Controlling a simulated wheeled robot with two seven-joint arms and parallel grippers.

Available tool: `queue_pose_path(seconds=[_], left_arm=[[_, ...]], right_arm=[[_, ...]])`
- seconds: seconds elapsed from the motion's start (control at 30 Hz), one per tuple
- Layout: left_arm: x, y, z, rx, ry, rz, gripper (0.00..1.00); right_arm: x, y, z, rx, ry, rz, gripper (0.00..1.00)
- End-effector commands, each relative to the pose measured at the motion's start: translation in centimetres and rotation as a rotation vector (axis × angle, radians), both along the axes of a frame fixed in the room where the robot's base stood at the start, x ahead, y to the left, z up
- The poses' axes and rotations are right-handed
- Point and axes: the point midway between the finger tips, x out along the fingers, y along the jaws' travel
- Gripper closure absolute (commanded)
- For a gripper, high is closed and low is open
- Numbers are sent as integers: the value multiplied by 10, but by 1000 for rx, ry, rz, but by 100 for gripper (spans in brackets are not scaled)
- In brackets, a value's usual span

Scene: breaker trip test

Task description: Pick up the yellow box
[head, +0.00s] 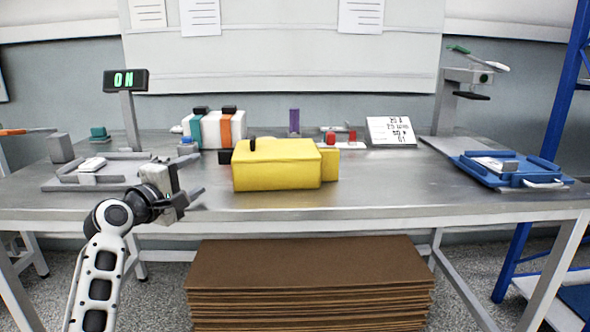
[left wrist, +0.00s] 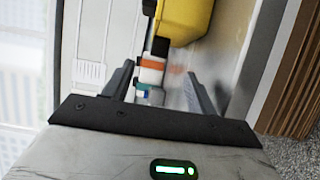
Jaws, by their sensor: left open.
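The yellow box (head: 276,165) sits on the metal table near its front middle, with a small black knob on its top left. A second yellow part shows behind its right end. My left gripper (head: 197,192) is open and empty, left of the box and apart from it, near the table's front edge. In the left wrist view the yellow box (left wrist: 185,18) shows at the top, beyond the two open fingers (left wrist: 157,85). My right gripper is not in view.
A white unit with teal and orange bands (head: 212,128) stands behind the box. A grey fixture (head: 95,180) lies at left, a blue tray (head: 512,172) at right. An "ON" display (head: 126,80) stands at back left. The table (head: 400,190) is clear right of the box.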

Motion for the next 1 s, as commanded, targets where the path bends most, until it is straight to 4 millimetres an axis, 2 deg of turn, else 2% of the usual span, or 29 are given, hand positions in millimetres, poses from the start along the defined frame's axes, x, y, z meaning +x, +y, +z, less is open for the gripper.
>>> queue_pose_path(seconds=[0.1,0.23,0.53,0.67,0.8,1.0], left_arm=[[24,-11,-2,0,-1,-1,43],[43,-20,-1,1,-2,0,43],[60,-27,-2,3,-1,1,43],[74,-33,-3,2,-1,0,43],[90,-39,-3,0,0,-1,43],[102,-44,-2,2,-1,1,43]], right_arm=[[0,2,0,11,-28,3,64],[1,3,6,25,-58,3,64],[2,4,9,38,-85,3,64],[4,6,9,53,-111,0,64],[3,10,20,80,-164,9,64],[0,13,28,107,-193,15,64]])
